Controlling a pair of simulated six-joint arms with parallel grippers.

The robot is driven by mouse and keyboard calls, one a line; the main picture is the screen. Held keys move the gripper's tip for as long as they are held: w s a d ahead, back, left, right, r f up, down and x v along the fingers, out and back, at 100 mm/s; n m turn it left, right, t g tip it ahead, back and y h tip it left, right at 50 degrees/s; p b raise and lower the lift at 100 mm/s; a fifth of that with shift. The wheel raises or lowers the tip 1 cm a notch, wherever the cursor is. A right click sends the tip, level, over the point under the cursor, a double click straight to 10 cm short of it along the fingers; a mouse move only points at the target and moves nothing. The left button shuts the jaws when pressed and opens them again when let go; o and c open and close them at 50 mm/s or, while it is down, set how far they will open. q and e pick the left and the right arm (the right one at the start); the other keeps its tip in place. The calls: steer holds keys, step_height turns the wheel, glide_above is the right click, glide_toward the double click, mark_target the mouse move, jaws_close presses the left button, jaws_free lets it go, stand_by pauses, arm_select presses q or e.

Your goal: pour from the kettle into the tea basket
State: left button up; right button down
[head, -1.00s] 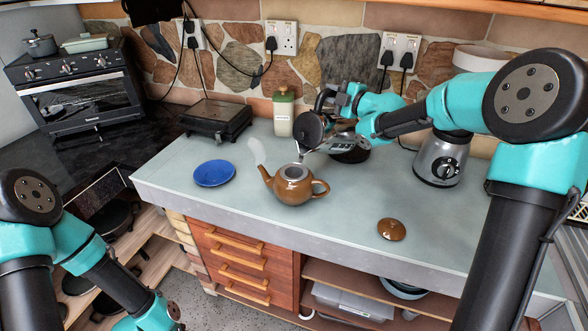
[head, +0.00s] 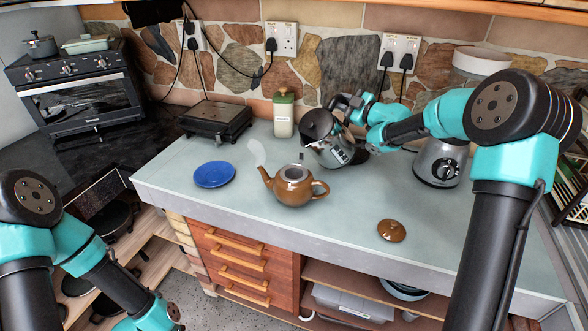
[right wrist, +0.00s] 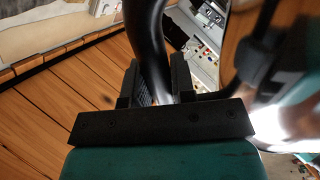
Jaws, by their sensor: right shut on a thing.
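The silver and black kettle (head: 338,153) is off the worktop, right of and behind the brown teapot, tilted with its top to the left. My right gripper (head: 351,104) is shut on its black handle; the right wrist view shows the handle (right wrist: 152,40) between the two fingers. The brown teapot (head: 293,187) stands upright, lid off, its spout to the left. The tea basket (head: 294,173) sits in its opening; its contents cannot be made out. A tiny dark fleck shows above it. My left arm comes in at lower left; its gripper is out of frame.
The teapot lid (head: 391,230) lies near the front edge. A blender (head: 440,160) stands right of the kettle. Worktop between lid and teapot is clear.

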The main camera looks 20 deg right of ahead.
steer(key=d, duration=0.1)
steer(key=w+f+m, duration=0.1)
steer(key=d+m, duration=0.1)
steer(key=shift+w+d+f+b, duration=0.25)
steer(key=shift+d+b, duration=0.05)
steer(key=shift+d, duration=0.05)
steer(key=w+d+f+m, duration=0.2)
steer(key=d+f+m, duration=0.2)
steer(key=f, duration=0.3)
steer(key=shift+f+m+b, duration=0.2)
steer(key=shift+m+b, duration=0.25)
steer(key=shift+m, duration=0.45)
steer(key=shift+w, duration=0.1)
